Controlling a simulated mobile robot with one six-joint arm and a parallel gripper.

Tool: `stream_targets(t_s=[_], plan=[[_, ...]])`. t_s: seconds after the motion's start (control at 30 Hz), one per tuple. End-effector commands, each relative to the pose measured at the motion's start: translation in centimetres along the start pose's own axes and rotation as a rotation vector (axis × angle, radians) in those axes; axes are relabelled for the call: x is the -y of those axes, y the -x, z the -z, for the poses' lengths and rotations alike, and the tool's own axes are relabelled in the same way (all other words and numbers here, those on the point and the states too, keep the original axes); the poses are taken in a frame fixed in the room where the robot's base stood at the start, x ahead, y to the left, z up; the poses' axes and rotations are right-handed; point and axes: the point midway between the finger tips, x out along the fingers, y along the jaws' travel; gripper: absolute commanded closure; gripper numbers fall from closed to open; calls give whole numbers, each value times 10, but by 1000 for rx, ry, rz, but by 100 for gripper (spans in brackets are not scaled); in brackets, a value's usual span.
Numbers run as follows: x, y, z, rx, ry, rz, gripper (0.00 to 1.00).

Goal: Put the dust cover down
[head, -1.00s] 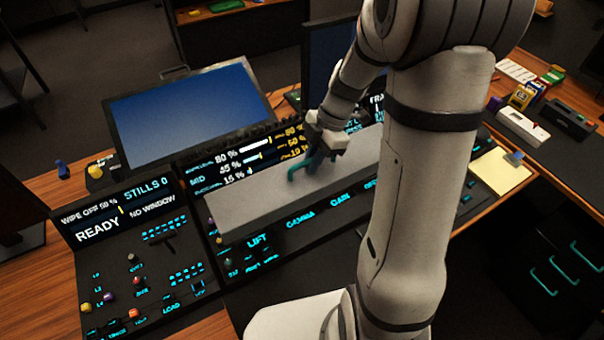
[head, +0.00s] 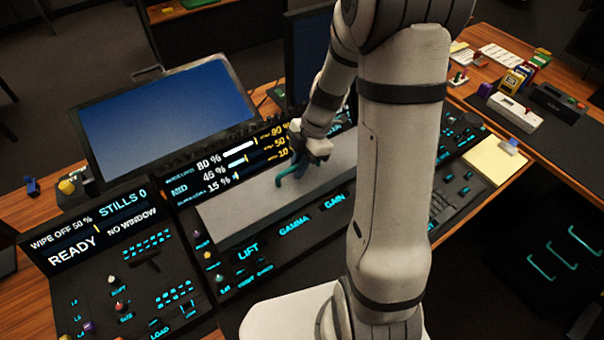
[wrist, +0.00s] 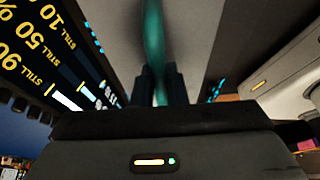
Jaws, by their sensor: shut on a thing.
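The dust cover (head: 245,213) is a long grey slab with a teal handle (head: 284,179). In the head view it lies along the middle panel, between the lit readouts and the row of labelled keys. My gripper (head: 300,166) is shut on the handle from above. The wrist view shows the dark fingers (wrist: 160,87) on either side of the teal handle (wrist: 153,40), with the grey cover (wrist: 197,35) below. The cover looks close to the panel, but I cannot tell whether it touches all along. My arm hides its right end.
A large blue monitor (head: 170,110) stands behind the panel on the left, with a dark monitor (head: 308,70) farther right. A left panel (head: 120,270) has knobs and a lever. A yellow notepad (head: 493,160) and several small items lie on the wooden desk at right.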

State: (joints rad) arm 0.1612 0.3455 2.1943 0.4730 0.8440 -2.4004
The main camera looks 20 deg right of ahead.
Motion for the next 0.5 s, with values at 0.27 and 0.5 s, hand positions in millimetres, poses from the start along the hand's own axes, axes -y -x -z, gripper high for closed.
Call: stream_targets(t_s=[0.27, 0.5], plan=[[0, -23, -9, -1, 2, 0, 100], [-1, -26, -10, 0, 2, 0, 100]])
